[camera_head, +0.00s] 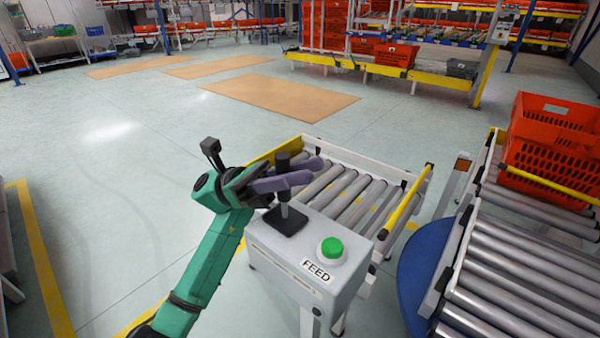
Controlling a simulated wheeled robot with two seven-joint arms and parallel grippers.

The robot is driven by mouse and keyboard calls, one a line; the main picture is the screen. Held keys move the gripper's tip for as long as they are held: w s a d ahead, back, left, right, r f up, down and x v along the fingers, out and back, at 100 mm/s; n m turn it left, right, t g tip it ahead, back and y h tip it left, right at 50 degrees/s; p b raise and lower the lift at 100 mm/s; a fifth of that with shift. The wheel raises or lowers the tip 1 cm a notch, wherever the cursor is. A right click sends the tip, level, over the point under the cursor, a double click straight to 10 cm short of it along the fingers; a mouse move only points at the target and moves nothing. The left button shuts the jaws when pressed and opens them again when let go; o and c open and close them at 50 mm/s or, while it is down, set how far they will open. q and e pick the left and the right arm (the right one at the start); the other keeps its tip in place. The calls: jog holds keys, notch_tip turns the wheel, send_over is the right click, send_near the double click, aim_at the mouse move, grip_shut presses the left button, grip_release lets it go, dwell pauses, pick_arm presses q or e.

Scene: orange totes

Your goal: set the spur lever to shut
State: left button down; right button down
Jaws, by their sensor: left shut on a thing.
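The spur lever (284,211) stands on a black base plate on top of the grey control box (310,283). My left gripper (290,178), with purple-grey fingers on a green arm, reaches in from the left and is shut on the upper part of the lever. The fingers lie on either side of the lever and partly hide it. The lever looks close to upright; I cannot tell its exact setting. My right gripper does not show.
A green button (331,248) sits on the box beside the lever, above a FEED label (316,271). A short roller spur (350,197) lies behind the box. A roller conveyor (520,275) with orange totes (545,165) runs at the right.

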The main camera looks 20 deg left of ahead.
pick_arm(q)
jog(key=c, duration=0.7)
grip_release()
jog(key=shift+a+f, duration=0.2)
jog(key=shift+a, duration=0.05)
jog(key=b+v, duration=0.3)
jog(key=v, duration=1.1)
jog(key=shift+r, duration=0.1)
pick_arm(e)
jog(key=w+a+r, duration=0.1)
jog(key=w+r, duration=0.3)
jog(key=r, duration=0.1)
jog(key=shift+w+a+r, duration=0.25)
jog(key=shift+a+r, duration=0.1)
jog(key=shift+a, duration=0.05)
pick_arm(q)
jog(key=shift+w, duration=0.1)
